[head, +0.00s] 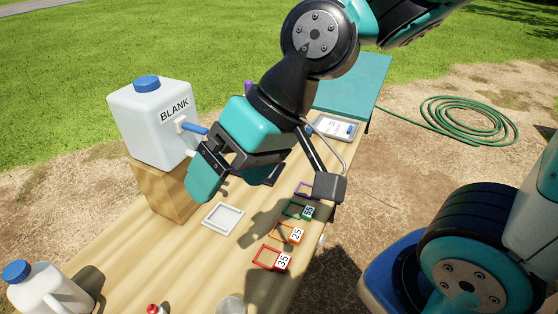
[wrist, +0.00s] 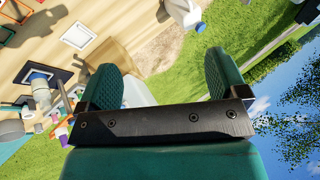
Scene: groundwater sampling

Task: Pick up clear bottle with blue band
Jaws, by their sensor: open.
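My gripper (head: 205,178) is open and hangs above the table beside the BLANK container. In the wrist view its two teal fingers (wrist: 160,72) are spread with nothing held between them. A small pale bottle with blue on it (wrist: 40,84) stands at a dark square frame at the left of the wrist view, outside the fingers. It may be the clear bottle with the blue band, but it is too small to be sure. In the head view my gripper and arm hide that area.
A white BLANK container (head: 155,125) with a blue cap stands on a wooden block (head: 158,187). A white jug (head: 45,290) is at the near left. A white square frame (head: 222,218) and numbered coloured frames (head: 267,257) lie on the table. A clear vessel (head: 230,305) is at the bottom edge.

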